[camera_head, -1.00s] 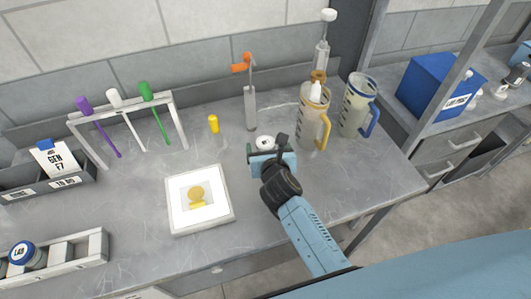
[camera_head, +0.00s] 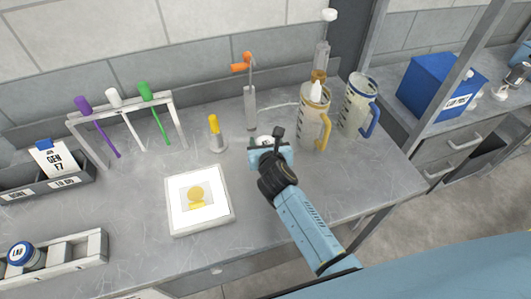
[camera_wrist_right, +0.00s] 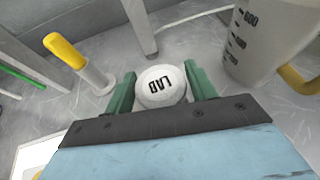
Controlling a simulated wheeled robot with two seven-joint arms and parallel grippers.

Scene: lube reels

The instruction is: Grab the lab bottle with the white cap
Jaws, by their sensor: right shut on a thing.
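In the head view my right gripper (camera_head: 269,150) hides most of the white-capped bottle (camera_head: 262,141) on the grey bench. I cannot tell whether the bottle touches the bench. Another lab bottle, with a blue cap (camera_head: 20,253), stands in a rack at the lower left. My left gripper is not in view.
Two jugs, with yellow handle (camera_head: 325,130) and blue handle (camera_head: 373,121), stand close right of my right gripper. A yellow-topped tool (camera_head: 214,125) and an orange-handled pump (camera_head: 250,105) stand nearby. A white square plate (camera_head: 177,217) lies at front left.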

